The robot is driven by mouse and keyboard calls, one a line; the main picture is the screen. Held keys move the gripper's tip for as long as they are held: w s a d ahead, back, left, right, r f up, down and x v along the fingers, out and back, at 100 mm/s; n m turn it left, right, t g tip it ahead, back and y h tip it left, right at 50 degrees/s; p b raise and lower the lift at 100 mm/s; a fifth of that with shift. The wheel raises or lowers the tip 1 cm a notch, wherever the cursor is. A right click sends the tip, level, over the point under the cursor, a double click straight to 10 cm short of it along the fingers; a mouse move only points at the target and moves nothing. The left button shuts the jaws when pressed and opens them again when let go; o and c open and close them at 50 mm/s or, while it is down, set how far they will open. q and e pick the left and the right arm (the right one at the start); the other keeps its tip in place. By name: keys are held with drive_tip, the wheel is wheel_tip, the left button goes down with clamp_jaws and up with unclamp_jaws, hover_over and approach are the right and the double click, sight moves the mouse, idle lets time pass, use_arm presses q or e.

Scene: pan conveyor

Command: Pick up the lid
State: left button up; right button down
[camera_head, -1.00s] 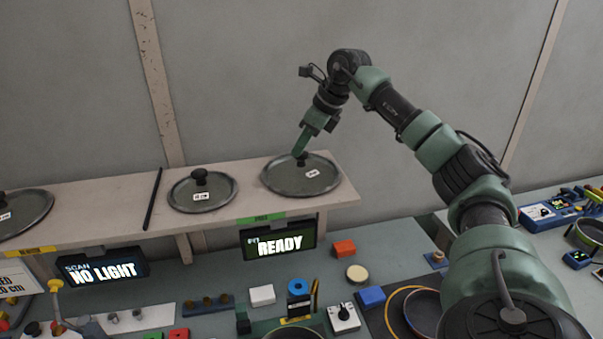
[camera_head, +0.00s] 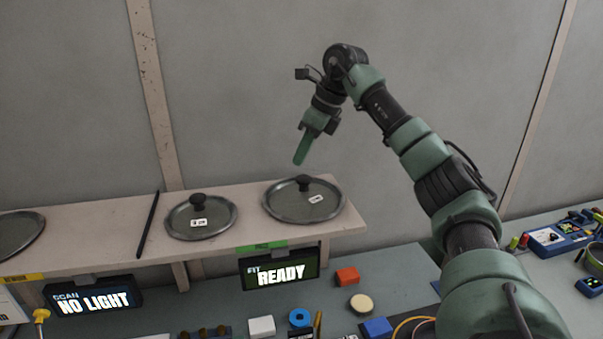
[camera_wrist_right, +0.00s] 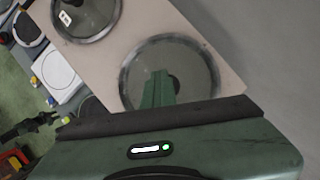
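Several dark round lids lie on a pale shelf (camera_head: 345,222). The right-hand lid (camera_head: 283,208) has a black knob (camera_head: 304,181) and a white label; the lid also shows in the right wrist view (camera_wrist_right: 203,65). A smaller labelled lid (camera_head: 180,222) lies to its left, and another (camera_head: 15,232) is cut off at the left edge. My right gripper (camera_head: 300,161) points down above the right-hand lid's knob, with a visible gap. Its fingers look together and empty in the right wrist view (camera_wrist_right: 158,74), partly covering the knob. My left gripper is out of view.
A "READY" display (camera_head: 280,271) and a "NO LIGHT" display (camera_head: 93,298) hang below the shelf front. A dark rod (camera_head: 148,225) lies across the shelf. Small blocks, including a red one (camera_head: 347,275), are on the workbench (camera_head: 400,265) below. A wall stands behind the shelf.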

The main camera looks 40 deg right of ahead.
sight(302, 181)
wheel_tip(302, 181, up, 13)
drive_tip(key=shift+s+p, duration=0.35)
drive_tip(key=shift+a, duration=0.1)
drive_tip(key=shift+c, duration=2.2)
unclamp_jaws()
